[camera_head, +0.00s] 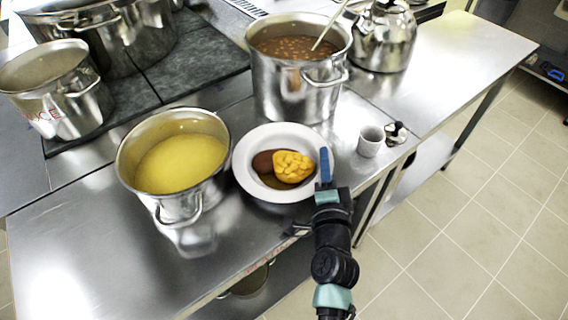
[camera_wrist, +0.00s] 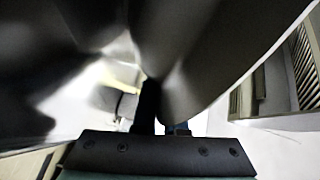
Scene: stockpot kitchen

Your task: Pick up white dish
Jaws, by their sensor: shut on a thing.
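The white dish (camera_head: 244,181) is a wide round plate on the steel counter in the head view, between two pots. It holds a brown food piece (camera_head: 263,162) and a yellow lumpy food piece (camera_head: 292,166). My gripper (camera_head: 325,166) is at the dish's right rim, with a blue finger showing above the rim. It is shut on the rim. In the wrist view the dish's underside (camera_wrist: 215,50) seems to fill much of the upper picture, dark and close. I cannot tell whether the dish is clear of the counter.
A pot of yellow food (camera_head: 180,165) stands close left of the dish. A pot of brown stew with a ladle (camera_head: 290,85) stands behind it. A kettle (camera_head: 383,40) is farther back.

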